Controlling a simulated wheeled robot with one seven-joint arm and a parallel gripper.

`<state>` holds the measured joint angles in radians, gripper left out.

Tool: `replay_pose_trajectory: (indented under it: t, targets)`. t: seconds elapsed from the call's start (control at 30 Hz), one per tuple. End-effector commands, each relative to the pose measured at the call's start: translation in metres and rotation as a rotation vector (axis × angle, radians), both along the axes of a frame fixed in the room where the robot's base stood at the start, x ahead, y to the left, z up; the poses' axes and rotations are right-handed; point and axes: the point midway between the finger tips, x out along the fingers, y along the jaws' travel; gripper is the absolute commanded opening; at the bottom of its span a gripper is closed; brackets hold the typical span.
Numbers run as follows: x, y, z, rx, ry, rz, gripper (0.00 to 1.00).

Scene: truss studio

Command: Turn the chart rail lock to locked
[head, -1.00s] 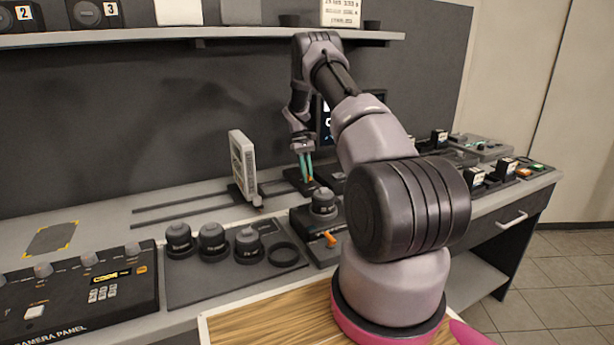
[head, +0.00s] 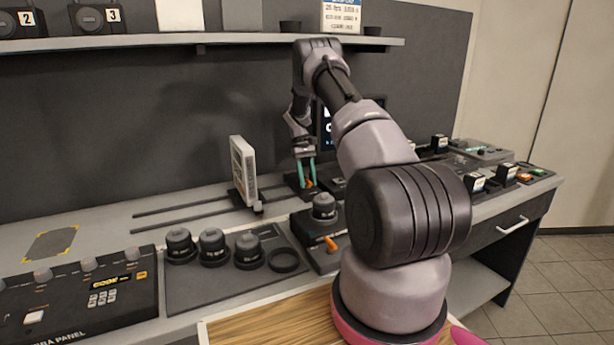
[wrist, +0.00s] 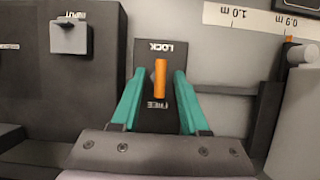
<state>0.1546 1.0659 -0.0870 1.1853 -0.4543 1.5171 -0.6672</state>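The chart rail lock is a dark plate (wrist: 146,52) marked LOCK at the top and FREE below in the wrist view, with an orange lever (wrist: 160,78) on it. The lever lies lengthwise between the two words, partly over the FREE end. My gripper (wrist: 156,88) is open, with one green finger on each side of the lever and a gap on both sides. In the head view my gripper (head: 306,172) reaches down at the lock, where the orange lever (head: 309,183) shows between the fingertips.
A white chart (head: 243,170) stands on the rails left of my gripper. A block with a knob (head: 324,206) and another orange lever (head: 331,244) is in front. A grey switch box (wrist: 70,37) and a scale strip (wrist: 262,20) flank the lock.

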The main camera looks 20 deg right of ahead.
Motion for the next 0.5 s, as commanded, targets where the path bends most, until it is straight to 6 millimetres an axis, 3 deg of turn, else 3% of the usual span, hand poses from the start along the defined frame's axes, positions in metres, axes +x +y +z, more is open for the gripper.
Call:
replay_pose_trajectory:
  t: [0.5]
  targets:
    - [0.035,0.000,0.081,-0.001,-0.004,-0.001,0.45]
